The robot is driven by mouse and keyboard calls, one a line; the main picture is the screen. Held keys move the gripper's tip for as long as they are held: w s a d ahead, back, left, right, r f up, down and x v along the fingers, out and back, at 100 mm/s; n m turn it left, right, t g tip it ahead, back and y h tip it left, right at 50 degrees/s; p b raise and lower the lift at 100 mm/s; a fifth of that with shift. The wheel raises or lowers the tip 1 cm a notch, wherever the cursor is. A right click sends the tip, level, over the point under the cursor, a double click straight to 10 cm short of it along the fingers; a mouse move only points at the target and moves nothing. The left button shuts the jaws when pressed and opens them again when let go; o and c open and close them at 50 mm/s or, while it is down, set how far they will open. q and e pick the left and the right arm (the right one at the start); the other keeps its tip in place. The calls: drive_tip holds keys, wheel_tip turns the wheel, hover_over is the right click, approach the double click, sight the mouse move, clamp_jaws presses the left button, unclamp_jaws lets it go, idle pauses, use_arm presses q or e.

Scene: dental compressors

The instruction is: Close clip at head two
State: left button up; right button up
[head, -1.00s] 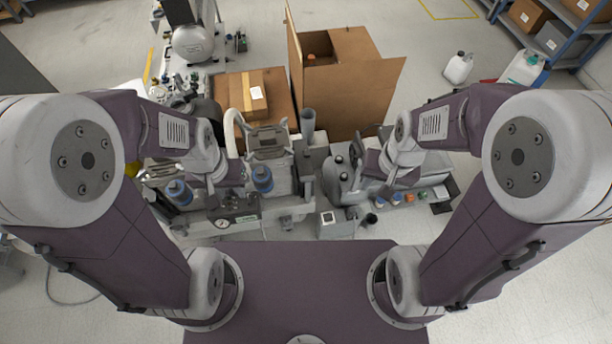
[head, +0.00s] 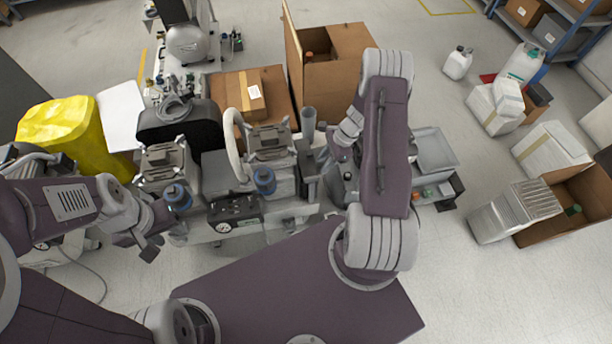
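The compressor unit has two heads side by side, a left head (head: 160,160) and a right head (head: 270,143), each with a metal frame on top and a blue-capped cylinder in front. Which one is head two, and the state of its clip, are too small to tell. My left gripper (head: 146,243) is in front of and below the left head, apart from it; its finger opening is unclear. My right gripper (head: 338,152) is to the right of the right head, partly covered by my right arm; its fingers are not clear.
A control panel with a gauge (head: 222,227) sits at the unit's front. A white hose (head: 236,135) arches between the heads. A grey cup (head: 308,118) stands beside the right head. Cardboard boxes (head: 340,75) stand behind. A yellow bag (head: 62,135) is at left. Floor at right front is clear.

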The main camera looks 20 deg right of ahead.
sight(312, 177)
drive_tip(key=b+x, duration=0.1)
drive_tip(key=x, duration=0.8)
drive_tip(key=shift+a, duration=0.1)
clamp_jaws()
